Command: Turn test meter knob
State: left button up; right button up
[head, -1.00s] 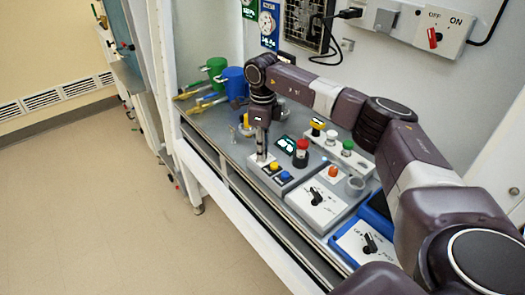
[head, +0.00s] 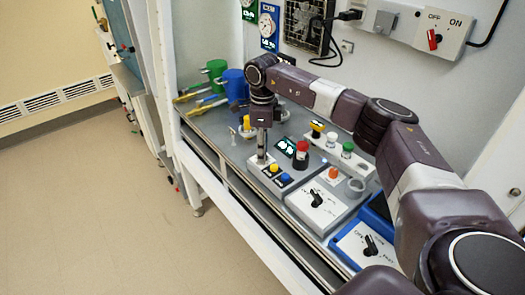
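The blue-framed test meter (head: 348,238) lies at the front right of the bench, with a white face and a black pointer knob (head: 371,245). Its right side is partly hidden by my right arm. My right gripper (head: 261,158) points down over the bench, above and beside a small box with yellow and blue buttons (head: 284,179). It is well apart from the test meter, which is lower right in the picture. Its fingers show as one narrow shape, so their opening cannot be told. My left gripper is out of view.
A grey box with another black knob (head: 317,198) stands between the button box and the test meter. A red button (head: 302,148) and a row of coloured buttons (head: 331,139) stand behind. Green (head: 215,69) and blue (head: 232,82) mugs are at the far left.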

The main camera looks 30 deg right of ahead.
jog(key=shift+r, duration=0.1)
notch_tip(320, 180, up, 12)
dwell(0.6)
jog(key=shift+s+f, duration=0.1)
jog(key=shift+f, duration=0.15)
